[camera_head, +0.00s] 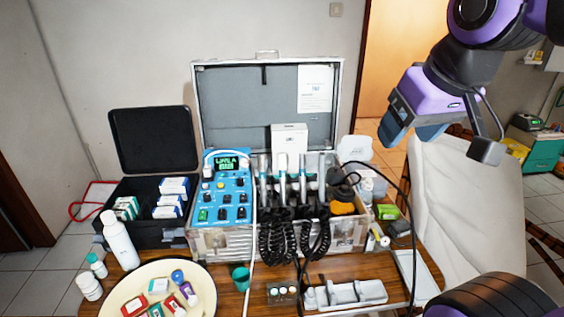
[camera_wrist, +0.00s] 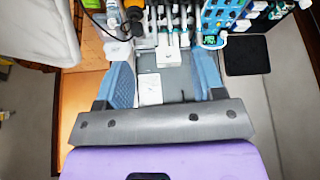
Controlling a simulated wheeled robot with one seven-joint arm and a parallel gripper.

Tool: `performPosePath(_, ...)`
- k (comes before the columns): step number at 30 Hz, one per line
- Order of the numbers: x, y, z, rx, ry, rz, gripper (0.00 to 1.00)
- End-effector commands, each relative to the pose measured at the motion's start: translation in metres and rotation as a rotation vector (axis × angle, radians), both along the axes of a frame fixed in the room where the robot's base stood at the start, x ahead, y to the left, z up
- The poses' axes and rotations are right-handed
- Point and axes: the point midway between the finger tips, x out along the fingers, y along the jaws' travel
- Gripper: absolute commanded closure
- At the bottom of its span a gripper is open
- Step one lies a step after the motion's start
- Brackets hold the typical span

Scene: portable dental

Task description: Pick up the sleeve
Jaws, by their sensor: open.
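I cannot tell for sure which item is the sleeve; nothing in view is plainly marked as one. White-and-blue small packs (camera_head: 172,186) lie in the open black case (camera_head: 157,237) at the left. A white box (camera_head: 289,140) stands upright in the metal case. My gripper (camera_head: 412,135) is high at the upper right, above and apart from the table's things. In the wrist view my gripper (camera_wrist: 163,88) is open, with its blue fingers wide apart and nothing held between them. The metal case's lid and a white sheet (camera_wrist: 149,89) show beyond the fingers.
The open metal case (camera_head: 222,243) holds a blue control panel (camera_head: 225,190) and corded handpieces (camera_head: 282,180). A cream plate (camera_head: 196,273) with small boxes, white bottles (camera_head: 119,240), a green cup (camera_head: 241,278) and a grey tray (camera_head: 350,294) crowd the table. A pale chair (camera_head: 460,210) stands right.

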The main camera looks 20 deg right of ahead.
Motion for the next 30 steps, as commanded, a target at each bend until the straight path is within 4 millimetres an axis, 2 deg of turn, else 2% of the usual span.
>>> performPosePath(6,0.053,0.003,0.012,0.02,0.061,-0.022,0.37)
performPosePath(14,0.122,0.009,0.015,0.039,0.13,-0.055,0.37)
performPosePath(23,0.203,0.018,-0.002,0.051,0.21,-0.092,0.37)
performPosePath(30,0.268,0.028,-0.032,0.053,0.274,-0.126,0.37)
